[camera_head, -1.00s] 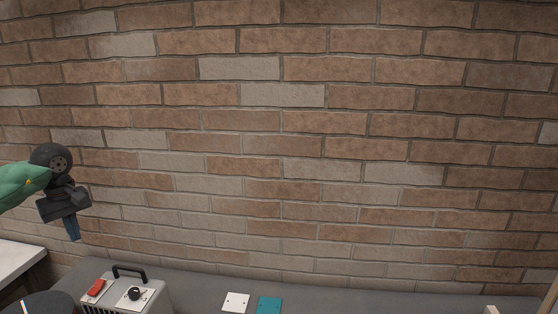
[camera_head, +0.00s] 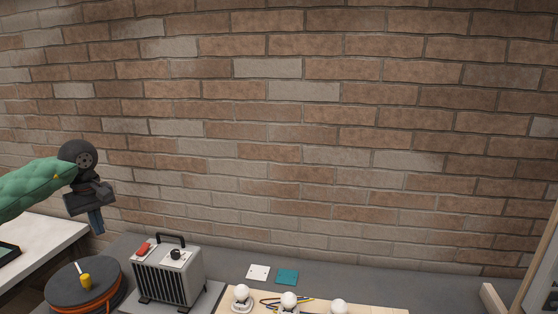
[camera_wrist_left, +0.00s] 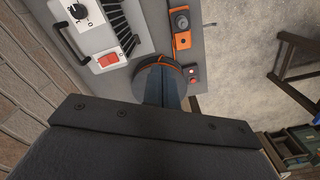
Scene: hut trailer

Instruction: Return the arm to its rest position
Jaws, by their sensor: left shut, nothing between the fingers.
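My left gripper (camera_head: 97,222) hangs at the end of my green-sleeved left arm at the left of the head view, in front of the brick wall. Its blue fingers point down and are shut with nothing between them. In the left wrist view the shut fingers (camera_wrist_left: 172,88) show at the middle, in front of a dark reel with an orange cord (camera_wrist_left: 150,72). The gripper appears clear of the things below it. My right gripper is not in view.
A grey heater (camera_head: 168,278) with a black handle, red switch and knob stands at the lower left, beside the cable reel (camera_head: 85,282). A white table (camera_head: 45,240) is at the left. White and teal plates (camera_head: 287,277) and a wooden board with bulbs (camera_head: 240,296) lie to the right.

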